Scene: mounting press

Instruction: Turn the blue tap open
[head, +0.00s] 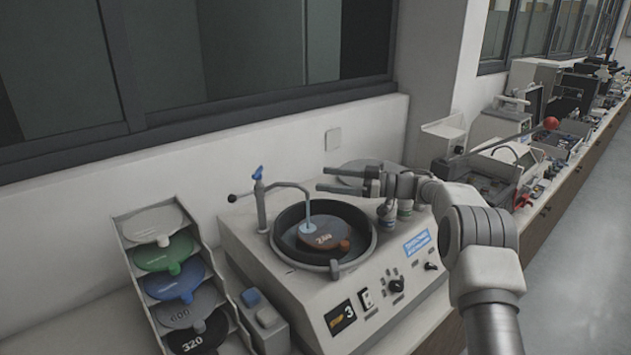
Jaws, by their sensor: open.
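The blue tap (258,173) is a small blue handle on top of a grey post at the back left of the machine's bowl. A thin spout (290,185) runs right from the post and bends down over the bowl. A pale blue streak (308,210), which looks like water, hangs from the spout's end to the disc marked 240 (322,236). My gripper (322,179) is open and empty, with its fingers pointing left. In the picture it is right of the tap and spout, with a gap between. Its depth relative to the tap is hard to tell.
The machine (290,300) has a dark round bowl (365,235), knobs and a switch in front. A lever with a black ball (232,198) sticks out left of the tap post. A rack (145,310) of coloured discs stands at the left. The bench continues right, crowded with equipment.

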